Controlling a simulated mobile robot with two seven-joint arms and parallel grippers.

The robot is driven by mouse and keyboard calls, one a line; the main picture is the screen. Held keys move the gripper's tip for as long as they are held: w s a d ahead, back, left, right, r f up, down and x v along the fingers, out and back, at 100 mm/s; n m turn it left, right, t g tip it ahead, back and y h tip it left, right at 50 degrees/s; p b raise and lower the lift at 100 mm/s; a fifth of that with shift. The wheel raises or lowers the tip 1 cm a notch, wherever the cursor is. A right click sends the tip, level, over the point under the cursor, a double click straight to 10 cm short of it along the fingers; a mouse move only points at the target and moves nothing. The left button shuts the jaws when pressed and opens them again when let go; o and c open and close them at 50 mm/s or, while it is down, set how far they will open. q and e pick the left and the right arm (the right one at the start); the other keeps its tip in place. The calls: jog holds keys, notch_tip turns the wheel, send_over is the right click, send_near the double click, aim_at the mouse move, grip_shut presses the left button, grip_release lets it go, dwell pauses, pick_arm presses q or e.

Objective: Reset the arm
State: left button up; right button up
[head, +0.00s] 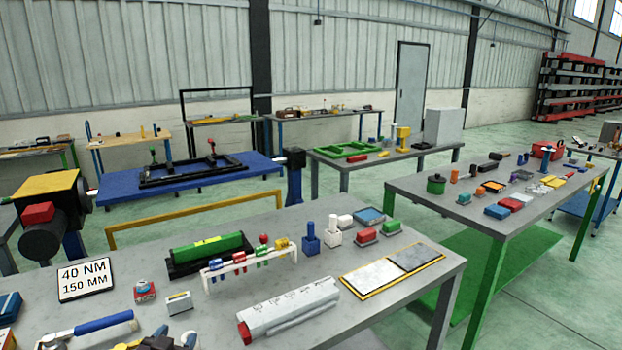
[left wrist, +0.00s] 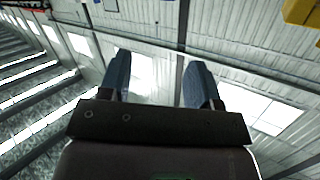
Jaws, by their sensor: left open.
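My left gripper (left wrist: 158,78) shows in the left wrist view, with two blue fingers held apart and nothing between them. Behind the fingers are pale wall panels and bright windows, with no table close to them. In the head view, dark and blue parts at the bottom edge, left of the middle, are cut off, and I cannot tell for sure whether they are my left gripper. My right gripper is in neither view.
A grey table (head: 330,225) in front holds a white sign (head: 85,279), a green cylinder (head: 208,247), a white rack (head: 252,262), a white roll (head: 290,309) and a blue-handled tool (head: 104,323). A second grey table (head: 400,185) with several small items stands right. Green floor (head: 560,285) is open at right.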

pick_arm(q)
jog(key=s+f+g, duration=0.1)
jog(key=s+f, duration=0.4)
jog(key=s, duration=0.3)
jog(key=s+f+n+g, duration=0.1)
jog(key=s+f, duration=0.4)
jog(key=s, duration=0.4)
jog(key=s+f+n+g+y+b, duration=0.1)
jog(key=s+f+g, duration=0.1)
jog(key=s+f, duration=0.3)
jog(key=s, duration=0.3)
jog(key=shift+s+d+f, duration=0.35)
jog(key=shift+f, duration=0.05)
